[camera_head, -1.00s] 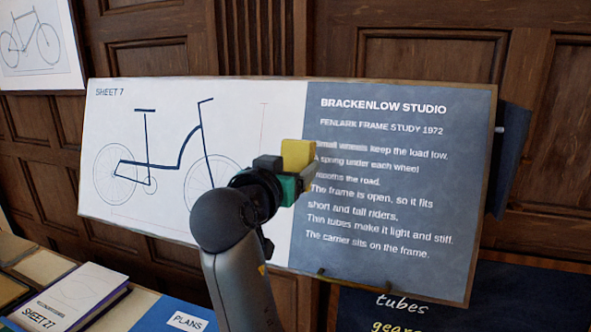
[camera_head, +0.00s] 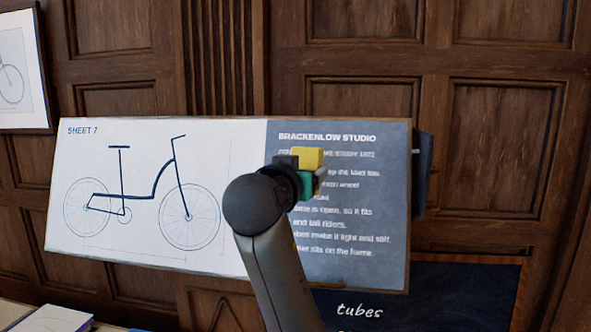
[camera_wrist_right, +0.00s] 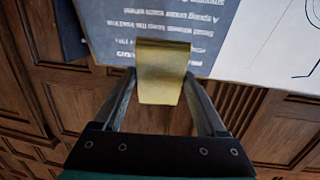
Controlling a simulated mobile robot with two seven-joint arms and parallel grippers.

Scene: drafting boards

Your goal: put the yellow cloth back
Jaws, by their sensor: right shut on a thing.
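The yellow cloth (camera_head: 308,158) is a small folded piece at the tip of my right gripper (camera_head: 318,180), in front of the board's text panel. In the right wrist view my right gripper (camera_wrist_right: 160,85) is shut on the cloth (camera_wrist_right: 160,78), which hangs between the two fingers. The board (camera_head: 150,235) is wide and tilted, with a bicycle drawing on white at left and white text on blue-grey at right. My gripper hides part of the text. I cannot tell whether the cloth touches the board. My left gripper is not in view.
A dark blue item (camera_head: 423,170) hangs at the board's right edge. A dark chalkboard (camera_head: 450,290) with writing stands below at right. A framed drawing (camera_head: 18,75) is on the panelled wall (camera_head: 510,130) at upper left. A book (camera_head: 52,320) lies at lower left.

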